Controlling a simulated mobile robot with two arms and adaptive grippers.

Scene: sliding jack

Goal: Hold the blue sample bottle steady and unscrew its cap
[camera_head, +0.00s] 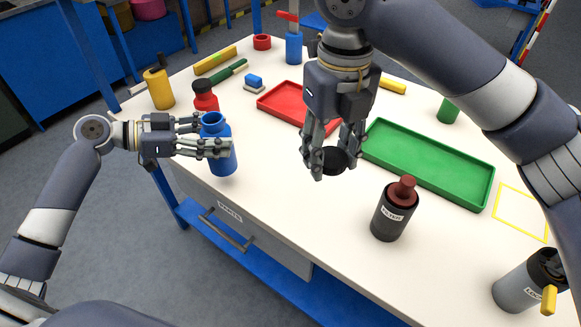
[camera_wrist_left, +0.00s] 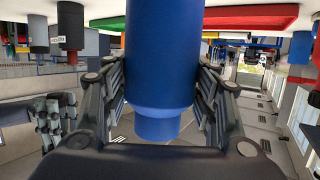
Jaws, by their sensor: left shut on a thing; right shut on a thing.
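The blue sample bottle (camera_head: 223,158) is upright near the table's front left edge, its neck open at the top with no cap on it. My left gripper (camera_head: 212,138) is shut around its upper body from the left. In the left wrist view the bottle (camera_wrist_left: 162,55) fills the middle, with the fingers on both sides and its narrower neck toward the bottom of the picture. My right gripper (camera_head: 333,150) is shut on a black cap (camera_head: 335,160) and holds it to the right of the bottle, apart from it. I cannot tell whether the bottle's base touches the table.
A red bottle (camera_head: 205,98) stands just behind the blue one. A red tray (camera_head: 275,100) and a green tray (camera_head: 430,165) lie behind the right gripper. A dark bottle with a reddish top (camera_head: 393,212) stands right of the cap. The front middle tabletop is clear.

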